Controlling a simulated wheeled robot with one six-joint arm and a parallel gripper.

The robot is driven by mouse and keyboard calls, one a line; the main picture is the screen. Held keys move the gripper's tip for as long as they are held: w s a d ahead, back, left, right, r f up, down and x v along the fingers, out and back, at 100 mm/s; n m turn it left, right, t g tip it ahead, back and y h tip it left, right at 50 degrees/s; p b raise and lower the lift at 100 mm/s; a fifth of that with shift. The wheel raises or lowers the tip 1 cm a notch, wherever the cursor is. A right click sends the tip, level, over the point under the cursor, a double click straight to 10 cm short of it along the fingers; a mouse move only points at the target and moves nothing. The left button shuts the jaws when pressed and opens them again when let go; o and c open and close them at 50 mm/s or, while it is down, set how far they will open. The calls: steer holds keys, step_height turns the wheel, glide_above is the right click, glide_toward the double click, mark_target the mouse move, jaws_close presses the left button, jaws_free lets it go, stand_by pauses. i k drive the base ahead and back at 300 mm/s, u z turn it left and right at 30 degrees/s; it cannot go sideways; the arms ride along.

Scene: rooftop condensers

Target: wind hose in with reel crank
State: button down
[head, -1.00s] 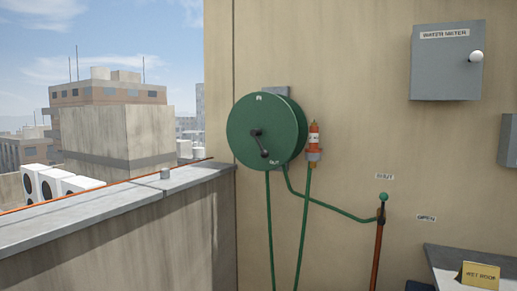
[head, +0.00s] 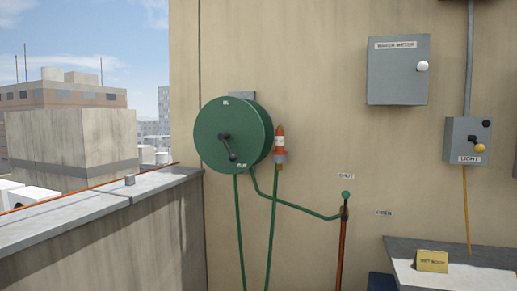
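The green hose reel (head: 228,137) is mounted on the beige wall, left of centre in the head view. Its dark crank (head: 228,147) is on the front face, with the arm pointing down and slightly right to a knob at its lower end. A green hose (head: 239,230) hangs from the reel's underside and runs out of the bottom of the view. An orange nozzle (head: 280,145) stands upright in a holder on the wall right of the reel, with green hose (head: 272,220) hanging below it. My gripper is not in view.
A green-knobbed valve lever (head: 346,196) tops a rust-red pipe near a SHUT label. A grey meter box (head: 398,72) and a light switch box (head: 467,140) are on the wall. A bench (head: 455,262) with a yellow sign (head: 432,261) is lower right. A parapet (head: 95,220) borders the left.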

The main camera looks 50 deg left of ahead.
mark_target(232, 157)
steer(key=z, duration=0.05)
steer(key=i, duration=0.65)
steer(key=u, duration=4.35)
steer(key=k, duration=0.8)
steer(key=z, duration=1.55)
